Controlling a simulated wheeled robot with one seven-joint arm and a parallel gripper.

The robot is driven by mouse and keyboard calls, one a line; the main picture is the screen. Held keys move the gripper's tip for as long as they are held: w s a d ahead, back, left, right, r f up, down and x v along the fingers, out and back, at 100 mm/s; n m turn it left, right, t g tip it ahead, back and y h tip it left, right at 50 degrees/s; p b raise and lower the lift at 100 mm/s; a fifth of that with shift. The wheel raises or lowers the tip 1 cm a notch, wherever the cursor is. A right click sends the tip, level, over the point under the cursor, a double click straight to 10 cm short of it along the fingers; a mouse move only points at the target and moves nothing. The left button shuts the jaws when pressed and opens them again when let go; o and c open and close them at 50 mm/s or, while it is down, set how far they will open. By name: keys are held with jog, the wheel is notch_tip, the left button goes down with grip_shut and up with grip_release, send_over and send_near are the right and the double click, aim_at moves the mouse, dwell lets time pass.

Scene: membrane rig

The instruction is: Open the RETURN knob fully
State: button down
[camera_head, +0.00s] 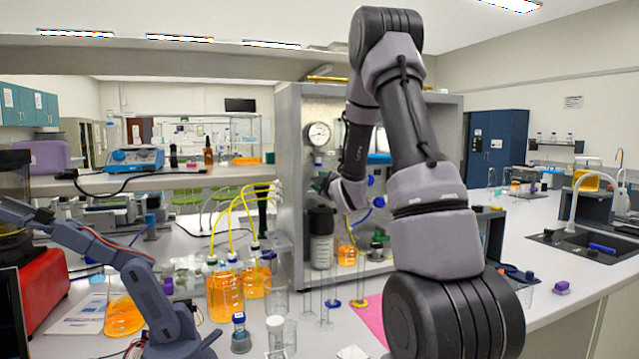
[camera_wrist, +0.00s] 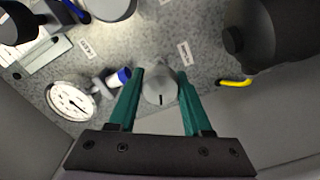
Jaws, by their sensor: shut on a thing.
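A grey round knob (camera_wrist: 160,92) with a black index mark sits on the rig's speckled panel (camera_wrist: 215,40) in the wrist view. My gripper (camera_wrist: 160,76) has its two teal fingers on either side of this knob, shut on it. The mark points toward the bottom of the picture. A small label (camera_wrist: 184,53) is above the knob, its text too small to read, so I cannot confirm that it says RETURN. In the head view my gripper (camera_head: 323,184) is at the rig's panel below the gauge, and the knob is hidden there.
A round pressure gauge (camera_wrist: 71,101) and a blue-capped fitting (camera_wrist: 118,78) lie left of the knob. A yellow tube (camera_wrist: 234,83) and a large dark cylinder (camera_wrist: 272,38) are to the right. Orange-filled bottles (camera_head: 224,295) stand on the bench in front of the rig.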

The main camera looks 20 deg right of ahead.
jog(key=n, duration=0.5)
jog(key=shift+f+n, duration=0.1)
jog(key=shift+n, duration=0.3)
jog(key=n, duration=1)
jog(key=shift+f+n, duration=0.15)
jog(key=shift+n, duration=0.25)
jog(key=n, duration=0.5)
jog(key=shift+d+n, duration=0.1)
jog(key=shift+n, duration=0.2)
jog(key=shift+c, duration=1.7)
grip_release()
jog(key=shift+s, duration=0.1)
